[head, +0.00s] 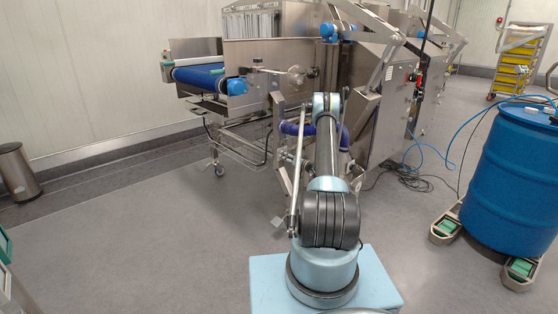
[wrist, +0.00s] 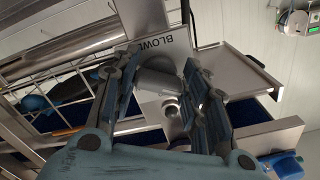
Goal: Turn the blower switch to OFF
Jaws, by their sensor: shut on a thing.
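In the wrist view my gripper (wrist: 160,70) has its two blue-grey fingers on either side of a grey blower switch knob (wrist: 158,79), shut on it. A white label (wrist: 176,44) beside the knob reads "BLOW", with the rest of the word hidden behind a finger. The knob's exact angle and any ON or OFF marks cannot be made out. In the head view my arm reaches toward the steel conveyor machine (head: 262,58), and the gripper and switch are hidden there.
A blue conveyor belt (head: 200,74) runs out at the machine's left. A steel control cabinet (head: 388,125) stands to the right of my arm. A blue barrel (head: 515,180) on a wheeled base stands at right, with cables (head: 400,178) on the floor.

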